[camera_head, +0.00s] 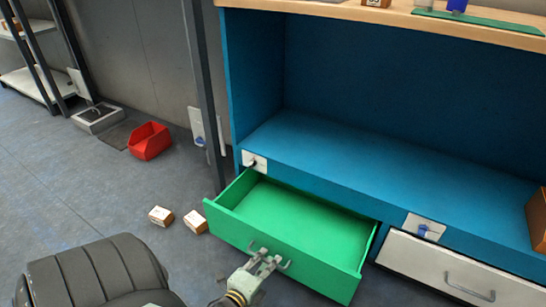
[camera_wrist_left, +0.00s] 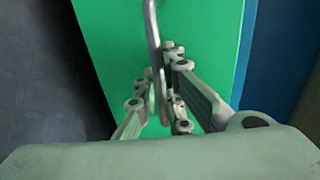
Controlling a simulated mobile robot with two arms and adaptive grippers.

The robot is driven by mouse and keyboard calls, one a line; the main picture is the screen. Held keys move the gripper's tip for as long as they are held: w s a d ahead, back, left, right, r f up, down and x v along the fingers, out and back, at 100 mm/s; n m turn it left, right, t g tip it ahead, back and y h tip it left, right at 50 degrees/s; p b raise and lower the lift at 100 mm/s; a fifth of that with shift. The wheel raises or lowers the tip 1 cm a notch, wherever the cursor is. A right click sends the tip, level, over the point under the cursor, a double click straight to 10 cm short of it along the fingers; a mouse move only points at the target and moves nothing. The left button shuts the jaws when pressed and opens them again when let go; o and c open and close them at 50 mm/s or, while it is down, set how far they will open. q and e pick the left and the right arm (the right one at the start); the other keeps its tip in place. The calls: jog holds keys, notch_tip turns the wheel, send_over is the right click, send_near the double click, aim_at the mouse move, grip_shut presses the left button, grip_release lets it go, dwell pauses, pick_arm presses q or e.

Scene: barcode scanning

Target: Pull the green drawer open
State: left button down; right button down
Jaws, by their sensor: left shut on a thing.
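The green drawer (camera_head: 290,218) stands pulled out from the blue cabinet, and its empty inside shows in the head view. My left gripper (camera_head: 264,260) is at the drawer's front, shut on the metal handle (camera_head: 283,266). In the left wrist view the gripper's fingers (camera_wrist_left: 165,108) close around the handle bar (camera_wrist_left: 153,40), with the green drawer front (camera_wrist_left: 205,55) behind it. My right gripper is in neither view.
A white drawer (camera_head: 450,275) to the right is shut. Two small boxes (camera_head: 160,215) (camera_head: 195,221) and a red bin (camera_head: 150,141) lie on the floor to the left. A brown box (camera_head: 538,220) sits on the blue cabinet shelf (camera_head: 370,180). A dark post (camera_head: 208,100) stands beside the cabinet.

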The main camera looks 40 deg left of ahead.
pick_arm(q)
jog(key=shift+s, duration=0.15)
jog(key=c, duration=1.8)
grip_release()
jog(key=shift+c, duration=0.2)
jog(key=v, duration=1.2)
jog(key=shift+r, duration=0.1)
